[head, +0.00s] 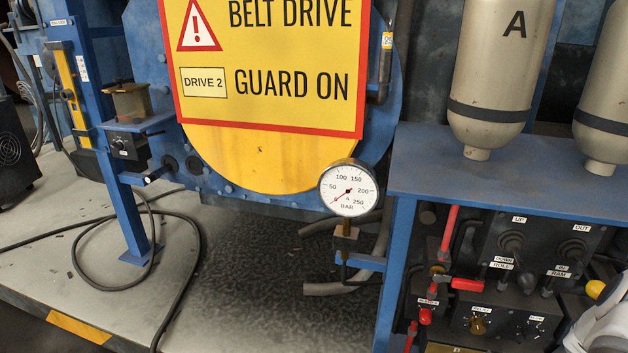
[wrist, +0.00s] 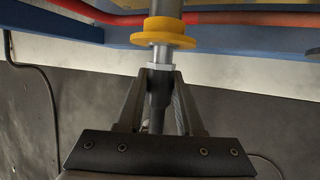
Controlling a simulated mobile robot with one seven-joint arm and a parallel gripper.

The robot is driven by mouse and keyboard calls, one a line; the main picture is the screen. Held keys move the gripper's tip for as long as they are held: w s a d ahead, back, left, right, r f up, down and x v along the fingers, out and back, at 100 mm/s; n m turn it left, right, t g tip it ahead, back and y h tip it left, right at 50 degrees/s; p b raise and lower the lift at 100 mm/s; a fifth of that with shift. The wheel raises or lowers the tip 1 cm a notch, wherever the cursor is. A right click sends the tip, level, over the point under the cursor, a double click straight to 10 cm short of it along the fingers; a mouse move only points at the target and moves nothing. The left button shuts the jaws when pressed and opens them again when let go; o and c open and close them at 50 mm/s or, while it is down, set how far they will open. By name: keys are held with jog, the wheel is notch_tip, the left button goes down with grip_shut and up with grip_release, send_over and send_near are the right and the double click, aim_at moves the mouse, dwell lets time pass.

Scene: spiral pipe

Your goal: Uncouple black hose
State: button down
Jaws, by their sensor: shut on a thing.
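In the wrist view, my gripper (wrist: 160,76) is shut on the black hose (wrist: 157,95), whose end sits between the two dark fingers. Just beyond the fingertips, a silver metal fitting (wrist: 158,58) continues in line with the hose. It meets a yellow flanged collar (wrist: 165,34) on a grey pipe. I see no clear gap between hose, fitting and collar. The fingers hide the sides of the hose end. In the head view, the gripper and the held hose end are not visible; only a white part of my arm shows at the lower right corner.
A red hose (wrist: 215,17) and a blue frame (wrist: 230,32) run across the top of the wrist view. In the head view, a control panel (head: 510,255) with levers and red handles stands right of a pressure gauge (head: 348,189). A dark cable (head: 190,265) lies on the floor.

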jog(key=shift+s+a+b, duration=0.2)
jog(key=shift+s+b, duration=0.05)
jog(key=shift+s, duration=0.45)
jog(key=shift+s+a+b, duration=0.25)
jog(key=shift+s+b, duration=0.05)
jog(key=shift+s, duration=0.35)
jog(key=shift+s+a+b, duration=0.2)
jog(key=shift+s+b, duration=0.05)
jog(key=shift+s, duration=0.45)
